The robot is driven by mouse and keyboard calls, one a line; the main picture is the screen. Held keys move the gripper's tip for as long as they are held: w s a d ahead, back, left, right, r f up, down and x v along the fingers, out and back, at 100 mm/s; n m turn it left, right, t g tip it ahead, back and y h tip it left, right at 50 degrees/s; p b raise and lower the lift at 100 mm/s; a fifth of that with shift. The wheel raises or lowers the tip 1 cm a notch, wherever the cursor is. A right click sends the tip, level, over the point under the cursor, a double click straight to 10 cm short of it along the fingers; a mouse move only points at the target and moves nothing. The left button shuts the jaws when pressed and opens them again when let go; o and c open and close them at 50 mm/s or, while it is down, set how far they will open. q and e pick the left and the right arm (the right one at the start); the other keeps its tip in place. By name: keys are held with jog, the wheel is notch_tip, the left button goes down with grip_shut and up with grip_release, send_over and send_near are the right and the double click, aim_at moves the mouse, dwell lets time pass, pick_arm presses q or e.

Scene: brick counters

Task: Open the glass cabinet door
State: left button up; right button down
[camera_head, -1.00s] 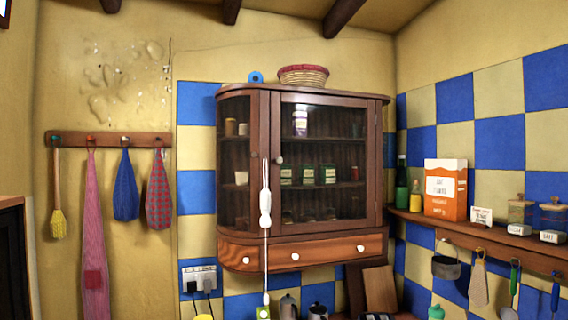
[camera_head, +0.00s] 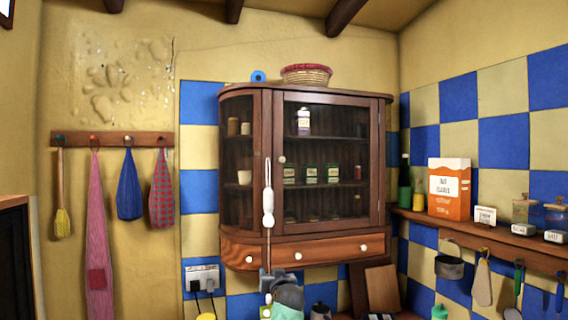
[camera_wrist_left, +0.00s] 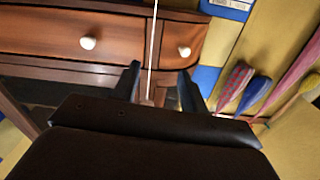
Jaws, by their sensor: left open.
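The wooden wall cabinet (camera_head: 228,98) has a glass door (camera_head: 345,150) at the front, and this door is shut. Its small white knob (camera_head: 282,159) is at the door's left edge. Bottles and tins show behind the glass. My left gripper (camera_head: 278,272) is low in the head view, below the cabinet's drawer (camera_head: 325,250) and well below the knob. In the left wrist view its two dark fingers (camera_wrist_left: 160,85) are apart, with no object gripped. The drawer (camera_wrist_left: 60,35) shows beyond them, rolled over. My right gripper is not in view.
A white pull handle (camera_head: 268,207) hangs on a cord in front of the cabinet's left part. The cord (camera_wrist_left: 153,40) also passes the fingers in the left wrist view. A basket (camera_head: 305,75) sits on top. A shelf (camera_head: 470,231) with a carton (camera_head: 449,185) is at right.

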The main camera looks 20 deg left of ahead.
pick_arm(q)
jog(key=w+d+r+n+t+y, duration=0.1)
jog(key=w+r, duration=0.1)
jog(key=r, duration=0.7)
jog(key=w+d+r+t+y, duration=0.1)
jog(key=w+r, duration=0.2)
jog(key=r, duration=0.6)
jog(key=t, duration=0.2)
send_near(283, 160)
jog(key=w+r, duration=0.1)
jog(key=shift+y, duration=0.4)
jog(key=p+x, duration=0.4)
jog(key=x, duration=0.2)
jog(key=shift+a+f, duration=0.15)
jog(key=shift+a, duration=0.1)
jog(key=shift+w+a+p, duration=0.3)
jog(key=shift+w, duration=0.15)
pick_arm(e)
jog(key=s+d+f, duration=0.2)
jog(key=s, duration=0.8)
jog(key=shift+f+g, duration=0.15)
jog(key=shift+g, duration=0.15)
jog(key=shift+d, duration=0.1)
pick_arm(q)
grip_shut()
